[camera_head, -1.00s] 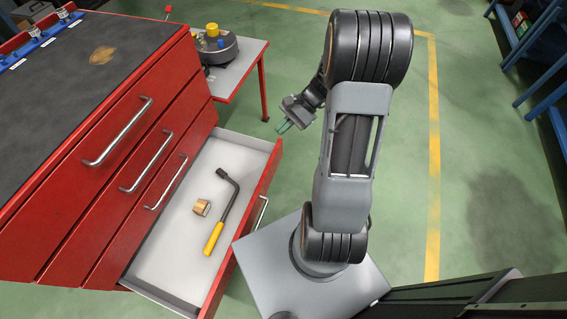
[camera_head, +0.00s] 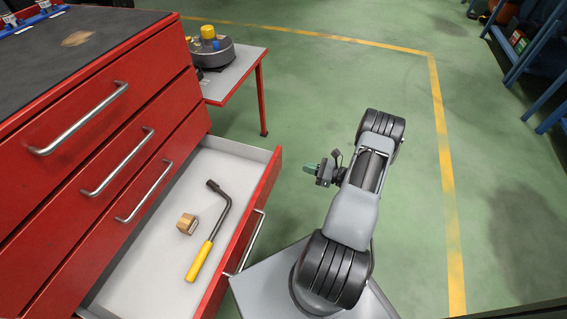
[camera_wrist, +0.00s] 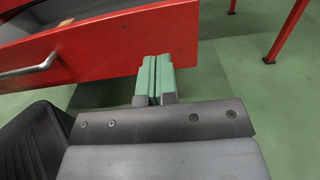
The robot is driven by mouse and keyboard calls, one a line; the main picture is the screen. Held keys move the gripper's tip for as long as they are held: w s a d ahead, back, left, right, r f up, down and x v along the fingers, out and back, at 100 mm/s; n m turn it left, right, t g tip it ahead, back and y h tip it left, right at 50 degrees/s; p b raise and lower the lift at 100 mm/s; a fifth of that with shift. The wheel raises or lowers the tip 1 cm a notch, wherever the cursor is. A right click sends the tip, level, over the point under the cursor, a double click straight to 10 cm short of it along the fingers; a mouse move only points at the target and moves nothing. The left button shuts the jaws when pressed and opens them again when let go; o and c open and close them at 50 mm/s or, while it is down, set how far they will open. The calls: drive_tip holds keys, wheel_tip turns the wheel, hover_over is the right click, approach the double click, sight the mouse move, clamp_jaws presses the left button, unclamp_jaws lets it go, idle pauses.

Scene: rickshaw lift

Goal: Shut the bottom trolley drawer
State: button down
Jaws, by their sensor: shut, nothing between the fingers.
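The red trolley (camera_head: 75,150) stands at the left with its bottom drawer (camera_head: 270,183) pulled out. The drawer has a red front with a bar handle (camera_head: 252,243) and a pale inside. A yellow-handled wrench (camera_head: 216,230) and a small tan roll (camera_head: 187,223) lie in it. My gripper (camera_head: 309,168) is shut and empty, to the right of the drawer front near its far end. In the wrist view, my green fingertips (camera_wrist: 154,78) are together in front of the red drawer front (camera_wrist: 110,45); I cannot tell if they touch it. The drawer handle (camera_wrist: 30,68) shows at the left.
A grey side table (camera_head: 240,75) with red legs holds a round grey device (camera_head: 212,52) behind the trolley. Blue shelving (camera_head: 520,60) stands at the far right. Green floor with a yellow line (camera_head: 447,180) is free behind and right of my arm.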

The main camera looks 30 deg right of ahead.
sight(277, 159)
drive_tip(key=b+x, duration=0.2)
drive_tip(key=x, duration=0.8)
drive_tip(key=shift+a, duration=0.15)
drive_tip(key=shift+w, duration=0.15)
